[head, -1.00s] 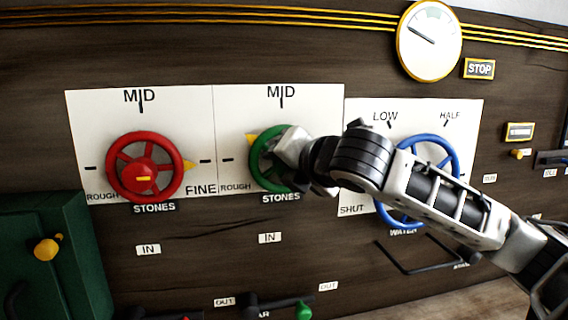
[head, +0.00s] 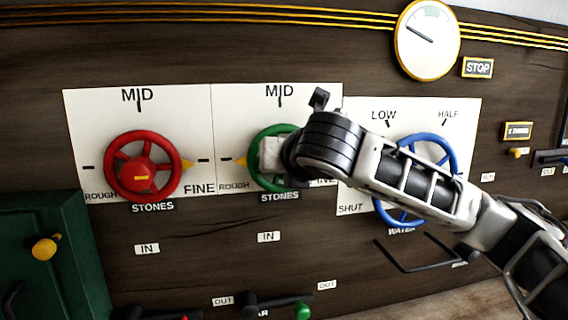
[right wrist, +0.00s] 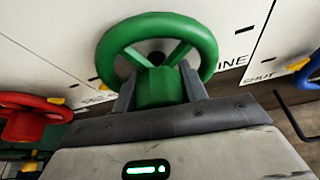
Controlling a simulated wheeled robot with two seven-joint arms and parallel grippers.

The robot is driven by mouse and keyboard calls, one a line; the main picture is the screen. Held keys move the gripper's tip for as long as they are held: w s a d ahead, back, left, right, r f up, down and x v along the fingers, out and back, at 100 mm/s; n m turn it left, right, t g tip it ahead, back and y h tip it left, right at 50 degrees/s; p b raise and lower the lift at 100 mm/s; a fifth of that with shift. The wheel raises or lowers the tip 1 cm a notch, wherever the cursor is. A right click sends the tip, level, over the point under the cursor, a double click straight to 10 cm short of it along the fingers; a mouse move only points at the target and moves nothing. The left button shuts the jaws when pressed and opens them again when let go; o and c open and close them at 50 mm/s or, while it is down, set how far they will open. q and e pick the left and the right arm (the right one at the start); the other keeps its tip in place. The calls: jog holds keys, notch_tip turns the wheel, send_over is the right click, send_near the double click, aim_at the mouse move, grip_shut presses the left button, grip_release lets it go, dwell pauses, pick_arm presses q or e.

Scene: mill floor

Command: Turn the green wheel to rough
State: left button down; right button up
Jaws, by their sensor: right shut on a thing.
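The green wheel (head: 254,172) is mounted on the middle white plate, between the red and blue wheels. Its yellow pointer (head: 240,161) points left at the tick by the word ROUGH. My right gripper (head: 273,155) comes in from the right and covers much of the wheel's hub and right side. In the right wrist view the green wheel (right wrist: 150,24) fills the top centre, and the two fingers of my right gripper (right wrist: 158,88) are shut on its green hub block. My left gripper is in neither view.
The red wheel (head: 116,174) is to the left, its pointer toward FINE. The blue wheel (head: 452,155) is right, behind my right arm. A green cabinet (head: 60,215) stands at lower left. A green-ended lever (head: 303,311) and a black bar handle (head: 400,266) are below.

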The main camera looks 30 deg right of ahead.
dwell(0.4)
jog(key=o, duration=1)
jog(key=v, duration=1.6)
jog(key=shift+w, duration=0.1)
jog(key=shift+a, duration=0.1)
